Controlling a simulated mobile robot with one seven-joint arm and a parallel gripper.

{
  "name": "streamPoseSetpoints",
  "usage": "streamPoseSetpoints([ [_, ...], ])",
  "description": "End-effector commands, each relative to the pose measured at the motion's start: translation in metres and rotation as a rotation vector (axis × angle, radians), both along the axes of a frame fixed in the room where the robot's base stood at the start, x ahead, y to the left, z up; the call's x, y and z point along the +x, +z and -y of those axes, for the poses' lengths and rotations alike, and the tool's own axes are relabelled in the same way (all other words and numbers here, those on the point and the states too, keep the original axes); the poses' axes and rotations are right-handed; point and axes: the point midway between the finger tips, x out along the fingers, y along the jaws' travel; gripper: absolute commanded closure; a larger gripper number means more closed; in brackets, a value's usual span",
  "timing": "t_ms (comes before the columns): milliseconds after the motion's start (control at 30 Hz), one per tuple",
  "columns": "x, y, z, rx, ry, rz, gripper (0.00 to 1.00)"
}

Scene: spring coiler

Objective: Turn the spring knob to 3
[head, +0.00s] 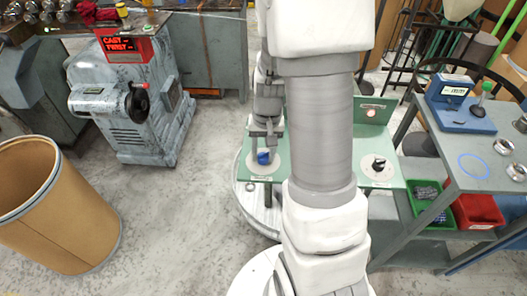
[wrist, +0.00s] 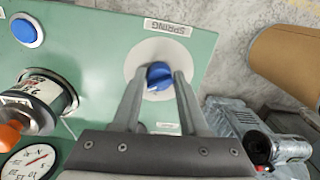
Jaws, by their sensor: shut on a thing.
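The blue spring knob (wrist: 159,76) sits on a round pale dial plate (wrist: 138,58) on the green panel (wrist: 108,35), beside a label reading SPRING (wrist: 167,27). My gripper (wrist: 158,82) has one finger on each side of the knob and is shut on it. The numbers on the dial are too small or hidden to read, so the knob's setting cannot be told. In the head view the blue knob (head: 264,157) shows just below my gripper (head: 265,135), and my arm covers the middle of the panel.
A black knob (head: 379,164) sits at the panel's right. In the wrist view a blue button (wrist: 27,31), an orange-tipped control (wrist: 10,136) and a round gauge (wrist: 28,162) lie left. A grey machine (head: 132,100), a brown drum (head: 55,205) and a parts table (head: 480,150) stand around.

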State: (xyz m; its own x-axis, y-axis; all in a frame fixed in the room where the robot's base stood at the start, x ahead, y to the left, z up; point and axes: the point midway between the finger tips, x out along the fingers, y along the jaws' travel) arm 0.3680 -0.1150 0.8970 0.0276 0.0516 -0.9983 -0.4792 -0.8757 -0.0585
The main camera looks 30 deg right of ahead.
Motion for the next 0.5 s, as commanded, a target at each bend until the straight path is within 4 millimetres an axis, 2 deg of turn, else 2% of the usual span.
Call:
streamPoseSetpoints([
  [500,0.0015,0.0014,0.0021,-0.003,-0.047,0.005,1.00],
])
